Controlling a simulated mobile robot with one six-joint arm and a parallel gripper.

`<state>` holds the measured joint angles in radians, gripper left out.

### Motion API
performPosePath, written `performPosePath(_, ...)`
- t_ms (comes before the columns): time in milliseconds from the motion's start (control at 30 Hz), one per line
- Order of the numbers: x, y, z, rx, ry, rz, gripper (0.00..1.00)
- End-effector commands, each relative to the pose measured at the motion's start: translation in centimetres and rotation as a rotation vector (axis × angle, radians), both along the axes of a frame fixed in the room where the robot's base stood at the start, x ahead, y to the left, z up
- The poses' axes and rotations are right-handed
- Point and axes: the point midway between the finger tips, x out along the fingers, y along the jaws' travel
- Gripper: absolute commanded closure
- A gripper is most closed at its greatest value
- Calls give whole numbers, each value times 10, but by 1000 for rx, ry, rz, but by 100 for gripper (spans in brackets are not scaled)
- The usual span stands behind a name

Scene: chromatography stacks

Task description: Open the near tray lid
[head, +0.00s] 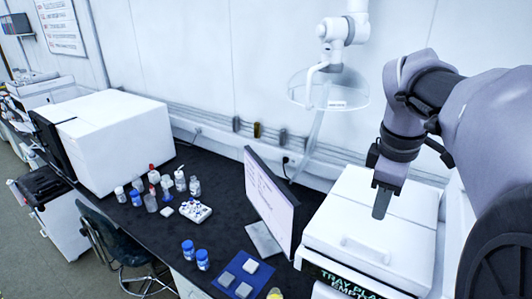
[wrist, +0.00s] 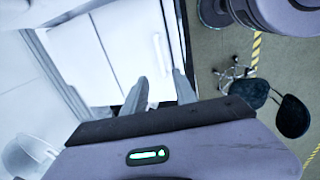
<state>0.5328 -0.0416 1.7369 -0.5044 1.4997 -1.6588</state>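The near tray lid (head: 340,222) is the white front panel on top of the white instrument at the right of the head view. It looks flat and shut, with a slim pale handle (head: 366,247) near its front edge. In the wrist view the lid (wrist: 112,65) fills the upper left, and the handle (wrist: 158,50) lies beyond the fingertips. My gripper (head: 382,205) hangs over the lid, pointing down. In the wrist view my gripper (wrist: 160,88) has its two fingers apart with nothing between them. It appears clear of the handle.
A dark sign with green text (head: 345,284) is on the instrument's front. A monitor (head: 272,203) stands close to its left. Bottles and a blue mat (head: 228,272) lie on the black bench (head: 225,225). A wall-side extraction hood (head: 328,90) hangs behind. Open floor (wrist: 222,72) and chairs show in the wrist view.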

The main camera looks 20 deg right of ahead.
Motion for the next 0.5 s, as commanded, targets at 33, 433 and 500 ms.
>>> performPosePath(33,1,-2,-20,2,5,1,66)
performPosePath(433,15,-17,-125,2,1,0,66)
performPosePath(500,17,-19,-134,1,0,0,66)
